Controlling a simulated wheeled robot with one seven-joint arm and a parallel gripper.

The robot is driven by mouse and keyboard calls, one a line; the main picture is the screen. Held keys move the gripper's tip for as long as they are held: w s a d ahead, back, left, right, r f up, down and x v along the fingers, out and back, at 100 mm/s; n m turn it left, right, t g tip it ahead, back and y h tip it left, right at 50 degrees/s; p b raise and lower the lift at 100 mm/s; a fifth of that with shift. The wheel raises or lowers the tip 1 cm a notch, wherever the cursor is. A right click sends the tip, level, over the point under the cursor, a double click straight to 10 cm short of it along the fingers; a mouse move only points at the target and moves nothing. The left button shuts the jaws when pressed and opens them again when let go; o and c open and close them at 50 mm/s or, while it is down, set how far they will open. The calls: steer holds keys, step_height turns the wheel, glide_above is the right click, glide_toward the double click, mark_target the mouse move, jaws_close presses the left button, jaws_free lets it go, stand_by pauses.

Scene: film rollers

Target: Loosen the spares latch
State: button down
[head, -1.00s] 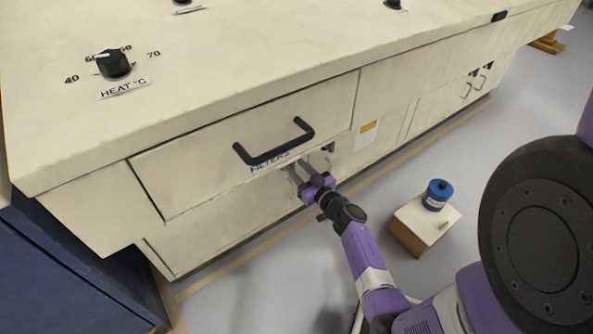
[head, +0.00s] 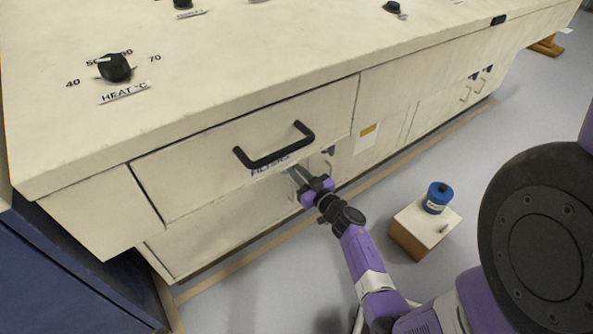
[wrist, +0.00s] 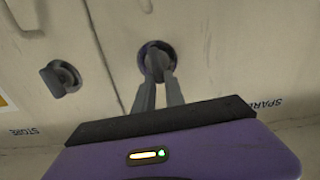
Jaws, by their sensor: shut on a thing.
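The spares latch (wrist: 157,56) is a dark round knob on a cream panel. It shows in the wrist view beside the partly hidden "SPAR…" label (wrist: 265,103). My gripper (wrist: 158,82) is shut on this latch, its two grey fingers reaching onto the knob from below in that view. The fingers hide part of the knob, so its turn is hard to read. In the head view my gripper (head: 298,174) is at the cabinet front just below the filters drawer (head: 215,160), and the latch is hidden behind it.
A second dark latch (wrist: 61,77) sits to the left by the "STORE" label (wrist: 24,131). The black drawer handle (head: 274,155) sticks out just above my gripper. A small box (head: 418,232) with a blue canister (head: 437,197) stands on the floor at right.

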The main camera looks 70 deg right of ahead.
steer(key=n+b, duration=0.1)
steer(key=n, duration=0.4)
steer(key=a+f+n+b, duration=0.1)
steer(key=n, duration=0.4)
steer(key=w+f+n+b, duration=0.1)
steer(key=n, duration=0.4)
steer(key=shift+a, duration=0.35)
steer(key=shift+n, duration=0.4)
steer(key=c, duration=1.4)
jaws_free()
steer(key=shift+r, duration=0.1)
steer(key=shift+s, duration=0.1)
steer(key=p+v, duration=0.1)
steer(key=v, duration=0.6)
steer(key=shift+s+a+p, duration=0.2)
steer(key=shift+s+p, duration=0.05)
steer(key=shift+p, duration=0.15)
